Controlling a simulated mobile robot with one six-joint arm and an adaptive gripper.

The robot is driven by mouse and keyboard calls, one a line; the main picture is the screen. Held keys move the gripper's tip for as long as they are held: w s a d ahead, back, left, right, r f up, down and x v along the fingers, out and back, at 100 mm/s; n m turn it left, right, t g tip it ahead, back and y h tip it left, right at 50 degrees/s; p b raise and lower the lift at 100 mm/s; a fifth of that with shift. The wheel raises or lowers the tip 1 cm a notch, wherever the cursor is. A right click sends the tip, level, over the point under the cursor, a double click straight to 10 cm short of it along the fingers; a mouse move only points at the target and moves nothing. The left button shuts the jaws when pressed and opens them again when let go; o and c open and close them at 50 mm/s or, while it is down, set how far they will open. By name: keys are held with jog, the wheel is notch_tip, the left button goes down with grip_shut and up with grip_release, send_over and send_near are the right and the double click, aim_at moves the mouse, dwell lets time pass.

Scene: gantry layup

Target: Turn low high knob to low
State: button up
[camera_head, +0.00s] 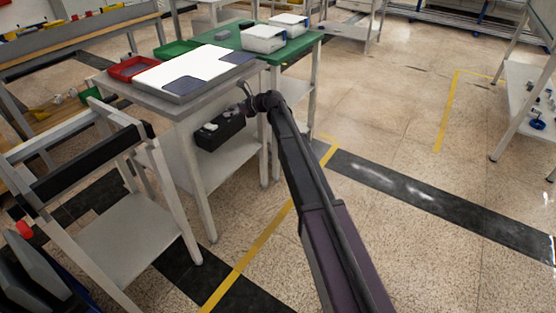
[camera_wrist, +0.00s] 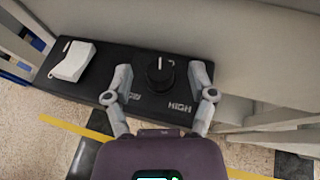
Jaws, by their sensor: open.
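A black control box (camera_wrist: 90,90) fills the upper middle of the wrist view. Its round black knob (camera_wrist: 160,76) has a short white mark that points roughly to the top of that view. The word HIGH (camera_wrist: 180,107) is printed at the knob's lower right. My gripper (camera_wrist: 162,70) is open, one finger on each side of the knob, with gaps visible. In the head view the box (camera_head: 222,131) sits under the table, and my gripper (camera_head: 245,97) is beside it, small and partly hidden by my arm.
A white switch (camera_wrist: 72,61) is on the box's left part. The grey table (camera_head: 190,118) stands above the box, with a red tray (camera_head: 131,68) and white panel on top. Table legs stand close by. Floor to the right is clear.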

jog(key=p+v, duration=0.5)
jog(key=v, duration=0.8)
jog(key=s+d+f+n+g+h+b, duration=0.1)
jog(key=s+d+f+n+h, duration=0.1)
jog(key=s+f+n, duration=0.2)
jog(key=s+d+f+n+g+h+b, duration=0.1)
jog(key=s+f+n, duration=0.3)
jog(key=s, duration=0.6)
jog(key=s+d+f+n+g+h+b, duration=0.1)
jog(key=s+d+f+n+h, duration=0.3)
jog(key=s+n, duration=0.2)
jog(key=shift+s+f+b, duration=0.4)
jog(key=shift+s, duration=0.45)
jog(key=shift+d, duration=0.1)
jog(key=w+a+r+m+t+y+p, duration=0.1)
jog(key=w+a+r+m+t+y, duration=0.1)
jog(key=w+r+m, duration=0.4)
jog(key=w+a+r+m+t+y+p, duration=0.2)
jog(key=w+a+r+m+y, duration=0.2)
jog(key=w+m, duration=0.5)
jog(key=w+a+r, duration=0.2)
jog(key=w, duration=0.3)
jog(key=shift+w+r+y, duration=0.25)
jog(key=shift+w+y, duration=0.05)
jog(key=shift+a, duration=0.2)
jog(key=shift+b+x, duration=2.5)
jog(key=shift+x, duration=4.35)
